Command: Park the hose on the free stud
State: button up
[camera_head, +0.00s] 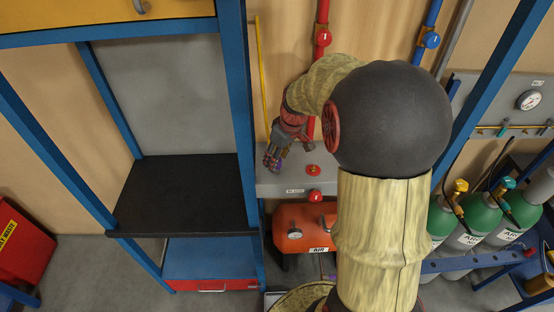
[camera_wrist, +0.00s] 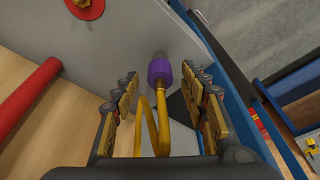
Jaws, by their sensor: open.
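My gripper (camera_wrist: 160,105) is open in the wrist view, with one padded finger on each side. Between the fingers is the hose (camera_wrist: 163,110), a yellow zigzag line ending in a purple collar (camera_wrist: 159,70). The collar sits at a short grey fitting on a grey panel (camera_wrist: 120,40). The fingers stand apart from the collar with a gap on both sides. In the head view my gripper (camera_head: 275,160) is in front of the grey panel (camera_head: 268,184), left of my dark elbow. I cannot tell which fitting is the free stud.
A red disc (camera_wrist: 86,5) with a brass centre is on the panel, and a red pipe (camera_wrist: 28,98) runs at left. A blue rack post (camera_head: 240,110) and black shelf (camera_head: 185,195) stand left of my gripper. An orange air tank (camera_head: 290,222) lies below, with green cylinders (camera_head: 479,222) at right.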

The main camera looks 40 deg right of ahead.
jog(key=v, duration=1.1)
jog(key=s+a+f+t+b, duration=0.1)
jog(key=s+a+f+b, duration=0.3)
jog(key=a, duration=0.4)
jog(key=s+a+f+m+b, duration=0.1)
jog(key=s+a+f+b, duration=0.4)
jog(key=a+b, duration=0.3)
jog(key=s+a+f+t+b, duration=0.1)
jog(key=s+a+f+b, duration=0.4)
jog(key=s+a+b, duration=0.1)
jog(key=shift+s+a+f+m+t, duration=0.15)
jog(key=shift+s+a+m+t, duration=0.25)
jog(key=shift+a, duration=0.6)
jog(key=shift+s, duration=0.1)
